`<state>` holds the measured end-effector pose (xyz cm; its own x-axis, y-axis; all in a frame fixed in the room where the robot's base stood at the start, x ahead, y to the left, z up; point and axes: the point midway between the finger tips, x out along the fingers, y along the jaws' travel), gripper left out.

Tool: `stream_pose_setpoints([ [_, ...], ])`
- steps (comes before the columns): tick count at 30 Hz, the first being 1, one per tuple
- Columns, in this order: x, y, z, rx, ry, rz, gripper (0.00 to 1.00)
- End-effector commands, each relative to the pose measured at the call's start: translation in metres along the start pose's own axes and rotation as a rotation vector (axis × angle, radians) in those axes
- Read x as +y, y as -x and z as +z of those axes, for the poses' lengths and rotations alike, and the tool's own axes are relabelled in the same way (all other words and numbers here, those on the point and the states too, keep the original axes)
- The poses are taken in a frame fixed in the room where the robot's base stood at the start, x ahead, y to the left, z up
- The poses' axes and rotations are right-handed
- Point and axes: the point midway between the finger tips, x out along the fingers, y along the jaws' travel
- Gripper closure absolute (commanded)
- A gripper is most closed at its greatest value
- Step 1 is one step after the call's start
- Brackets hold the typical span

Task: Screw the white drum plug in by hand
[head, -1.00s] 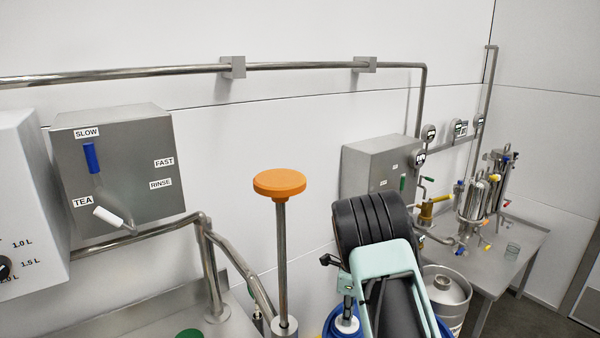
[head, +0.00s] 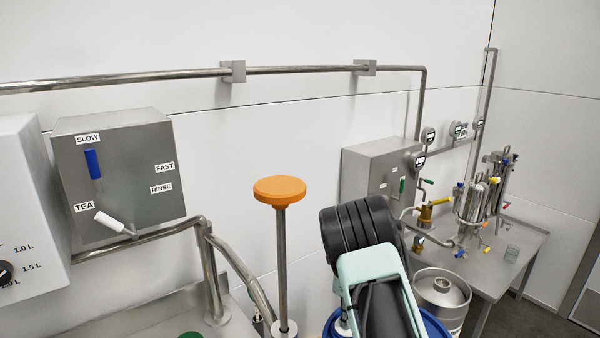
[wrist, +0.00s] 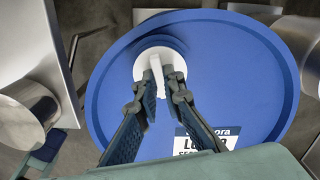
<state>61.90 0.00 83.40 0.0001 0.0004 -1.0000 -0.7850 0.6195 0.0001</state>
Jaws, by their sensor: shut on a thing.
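The white drum plug (wrist: 172,64) shows in the wrist view near the upper middle of the blue drum lid (wrist: 235,80). It is a round white disc with a raised bar grip. My gripper (wrist: 158,90) is shut on that bar, one finger on each side. The plug appears to sit at the drum's opening; its thread and how deep it sits are hidden. In the head view only part of the blue drum (head: 432,326) shows behind my arm, and the gripper's fingers are hidden there.
An orange-topped rod (head: 280,190) stands left of my arm. A steel keg (head: 443,290) stands close at the right, before a steel table (head: 510,265) with equipment. A white label (wrist: 205,138) lies on the drum lid.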

Motion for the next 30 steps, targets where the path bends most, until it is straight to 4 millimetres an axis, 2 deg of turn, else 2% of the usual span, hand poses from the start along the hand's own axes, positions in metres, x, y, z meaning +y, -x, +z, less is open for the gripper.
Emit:
stream_pose_setpoints([
  [7, 0.0002, 0.0015, 0.0002, 0.001, -0.234, -0.001, 1.00],
  [19, 0.0000, 0.0004, 0.0000, 0.001, -0.298, 0.000, 1.00],
  [27, 0.0000, 0.0010, -0.0002, 0.002, -0.545, -0.001, 1.00],
  [30, -0.0001, 0.0001, -0.0001, 0.000, -0.582, 0.000, 1.00],
])
